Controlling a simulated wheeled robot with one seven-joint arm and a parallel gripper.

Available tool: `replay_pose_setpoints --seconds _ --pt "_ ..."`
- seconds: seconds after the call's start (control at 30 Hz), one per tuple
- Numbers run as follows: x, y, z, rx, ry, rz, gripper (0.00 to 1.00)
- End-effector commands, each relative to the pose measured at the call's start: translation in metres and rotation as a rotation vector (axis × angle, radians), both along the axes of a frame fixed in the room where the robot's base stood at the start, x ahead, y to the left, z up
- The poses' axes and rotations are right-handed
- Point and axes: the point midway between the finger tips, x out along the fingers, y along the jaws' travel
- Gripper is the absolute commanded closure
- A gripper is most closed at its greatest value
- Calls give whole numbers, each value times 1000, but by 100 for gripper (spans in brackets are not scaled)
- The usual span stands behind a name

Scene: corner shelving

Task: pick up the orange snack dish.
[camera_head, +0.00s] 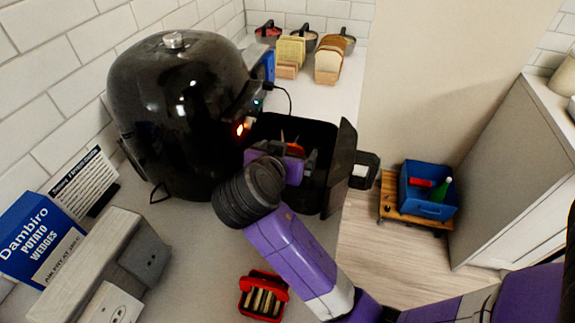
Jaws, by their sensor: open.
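A small bit of orange (284,136) shows inside the black air fryer drawer (332,134), just beyond my gripper. It may be part of the orange snack dish, but my gripper and wrist hide most of it. My purple and grey gripper (302,150) is open and reaches down into the drawer, close to the orange bit. Whether its fingers touch anything cannot be told. The drawer is pulled out from the black air fryer (180,110), with its handle to the right.
A potato wedges box (45,235) and a grey appliance (105,265) stand at the left. A red holder (248,282) sits near the front. Bread racks (327,62) stand at the back. A blue crate (412,192) rests on a low wooden cart beyond the counter edge.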

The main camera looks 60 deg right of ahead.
Motion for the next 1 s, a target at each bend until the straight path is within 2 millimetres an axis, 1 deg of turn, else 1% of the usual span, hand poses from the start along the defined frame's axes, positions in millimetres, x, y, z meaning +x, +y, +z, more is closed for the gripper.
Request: replay_pose_setpoints --seconds 0.03,0.07,0.1,0.17,0.2,0.27,0.3,0.5,0.83,1.0 --pt "0 0 0 0 0 0 7" --pt "0 0 0 0 0 0 13" --pt "0 0 0 0 0 0 21" --pt "0 0 0 0 0 0 32" --pt "0 0 0 0 0 0 40" --pt "0 0 0 0 0 0 52" --pt "0 0 0 0 0 0 60" --pt "0 0 1 0 0 0 98" --pt "1 -1 5 -2 -3 0 98" --pt "4 -5 16 -2 -3 0 98"
